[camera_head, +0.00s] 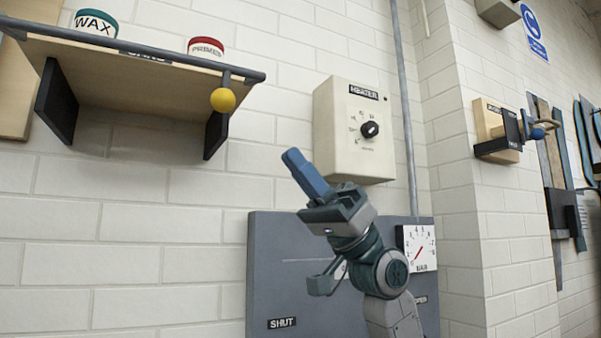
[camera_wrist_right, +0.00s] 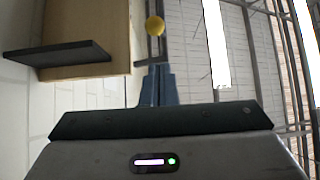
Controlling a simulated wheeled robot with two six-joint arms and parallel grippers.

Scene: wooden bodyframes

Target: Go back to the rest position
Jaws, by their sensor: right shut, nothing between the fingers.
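My right gripper (camera_head: 306,172) is raised in front of the white brick wall, its blue fingers pointing up and to the left. The fingers are together with nothing between them. They also show shut in the right wrist view (camera_wrist_right: 159,84), below a yellow ball (camera_wrist_right: 155,26). In the head view the gripper is below and right of the shelf and left of the lower part of the heater box (camera_head: 340,130), apart from the shelf. My left gripper is not in view.
A wooden shelf (camera_head: 130,90) with black brackets holds a WAX tin (camera_head: 95,23) and a PRIMER tin (camera_head: 205,47). A grey panel (camera_head: 285,270) and gauge (camera_head: 418,249) are behind my arm. Bare wall lies left.

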